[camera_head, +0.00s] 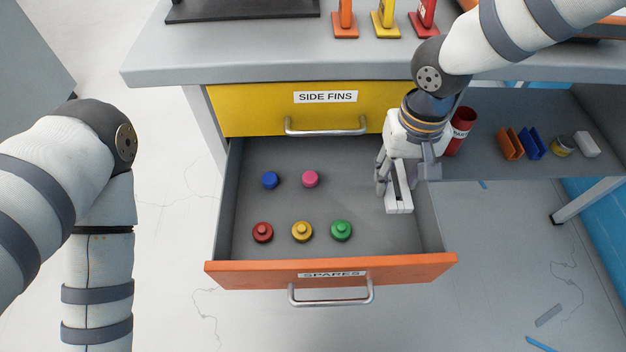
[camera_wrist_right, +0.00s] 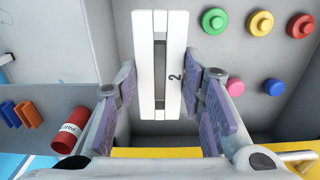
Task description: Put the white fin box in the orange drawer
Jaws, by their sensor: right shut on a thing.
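The white fin box (camera_head: 399,198) is a long, slotted white piece, held over the right part of the open orange drawer (camera_head: 418,265). In the right wrist view the box (camera_wrist_right: 174,50) shows a dark slot and the number 2. My right gripper (camera_head: 399,179) is shut on the box, with a finger on each side. I cannot tell whether the box touches the drawer floor. The orange drawer is labelled SPARES and is pulled well out. My left arm is at the left, but its gripper is out of view.
Several coloured round caps (camera_head: 301,231) lie in the drawer's left and middle. The closed yellow drawer (camera_head: 240,108) is above. A red cup (camera_head: 463,125) and small orange and blue pieces (camera_head: 510,143) are on the shelf at right. The drawer floor behind the caps is bare.

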